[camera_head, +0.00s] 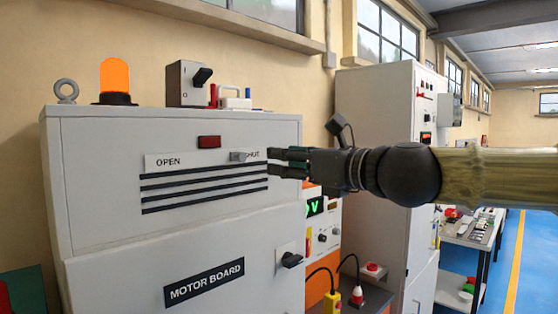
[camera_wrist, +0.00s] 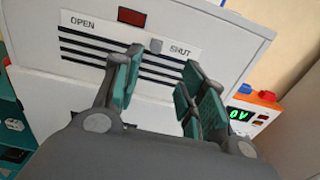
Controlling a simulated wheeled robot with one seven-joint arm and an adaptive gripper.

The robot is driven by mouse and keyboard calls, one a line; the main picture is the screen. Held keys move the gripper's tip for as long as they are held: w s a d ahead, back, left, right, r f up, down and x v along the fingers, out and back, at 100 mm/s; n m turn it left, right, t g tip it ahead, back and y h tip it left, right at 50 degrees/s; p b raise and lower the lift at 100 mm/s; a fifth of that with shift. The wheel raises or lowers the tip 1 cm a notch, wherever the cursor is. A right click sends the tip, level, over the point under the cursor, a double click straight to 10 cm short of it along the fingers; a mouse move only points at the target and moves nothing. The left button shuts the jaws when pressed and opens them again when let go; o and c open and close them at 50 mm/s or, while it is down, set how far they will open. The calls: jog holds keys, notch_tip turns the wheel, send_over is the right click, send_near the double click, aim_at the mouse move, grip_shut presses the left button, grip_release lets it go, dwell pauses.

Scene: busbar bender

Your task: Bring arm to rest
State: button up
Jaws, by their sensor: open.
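My gripper (camera_head: 282,162) is at the end of my arm, which reaches in from the right in the head view. Its fingers point left at the front of a grey cabinet (camera_head: 85,150) labelled MOTOR BOARD. In the wrist view my gripper (camera_wrist: 158,82) is open, with a clear gap between its green-padded fingers and nothing held. A small grey slider knob (camera_wrist: 155,46) sits near the SHUT end of the OPEN/SHUT label strip; it also shows in the head view (camera_head: 238,156), just left of the fingertips. I cannot tell whether the fingers touch the cabinet.
An orange beacon (camera_head: 115,77) and a switch box (camera_head: 188,84) stand on top of the cabinet. A rotary handle (camera_head: 291,260) sticks out below my gripper. A tall grey cabinet (camera_head: 375,100) stands behind my arm. Blue floor (camera_head: 535,260) is open at the right.

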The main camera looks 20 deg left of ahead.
jog(key=shift+s+d, duration=0.1)
jog(key=shift+d, duration=0.1)
